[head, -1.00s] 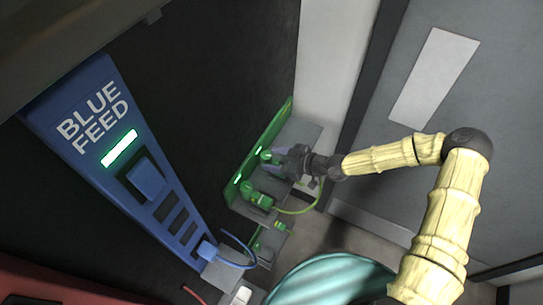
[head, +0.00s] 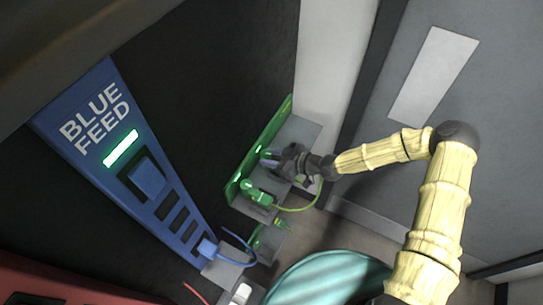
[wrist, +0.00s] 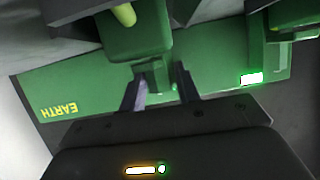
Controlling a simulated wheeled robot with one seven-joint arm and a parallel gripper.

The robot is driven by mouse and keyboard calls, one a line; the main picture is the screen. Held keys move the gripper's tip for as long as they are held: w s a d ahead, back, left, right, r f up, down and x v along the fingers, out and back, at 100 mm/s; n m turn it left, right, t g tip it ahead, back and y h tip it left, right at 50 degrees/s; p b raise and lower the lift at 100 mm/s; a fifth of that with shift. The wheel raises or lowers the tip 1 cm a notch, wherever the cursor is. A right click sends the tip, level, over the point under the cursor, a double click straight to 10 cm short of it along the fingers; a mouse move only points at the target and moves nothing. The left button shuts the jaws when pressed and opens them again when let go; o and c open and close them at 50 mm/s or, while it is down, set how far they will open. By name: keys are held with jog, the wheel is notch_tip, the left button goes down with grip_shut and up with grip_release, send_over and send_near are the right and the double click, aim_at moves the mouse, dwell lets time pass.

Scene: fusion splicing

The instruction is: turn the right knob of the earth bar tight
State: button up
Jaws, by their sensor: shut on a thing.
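The green earth bar (head: 284,113) stands against the dark wall in the head view; its green face with the word EARTH shows upside down in the wrist view (wrist: 90,85). The knob is partly hidden by the fingers in the head view. A second green fitting (head: 255,193) sits on the bar nearer the camera, clear of my gripper.
A yellow-green cable (head: 297,209) hangs below my gripper. A blue feed panel (head: 110,125) with a blue cable (head: 236,262) stands to the left. A teal round object (head: 325,277) is below. A grey door (head: 390,140) lies behind my arm.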

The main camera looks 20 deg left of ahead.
jog(key=shift+s+a+r+m+t, duration=0.1)
jog(key=shift+s+m+t, duration=0.05)
jog(key=shift+m+t, duration=0.4)
jog(key=shift+s+a+m+t, duration=0.1)
jog(key=shift+s+m+t, duration=0.05)
jog(key=shift+m+t, duration=0.35)
jog(key=shift+d+m+t+h, duration=0.1)
jog(key=shift+m+t+h, duration=0.2)
jog(key=shift+t, duration=0.15)
jog(key=o, duration=1)
jog(key=shift+w, duration=0.1)
jog(key=shift+d, duration=0.15)
jog(key=b+v, duration=0.3)
jog(key=v, duration=1.4)
jog(key=shift+d+b, duration=0.1)
jog(key=shift+b, duration=0.25)
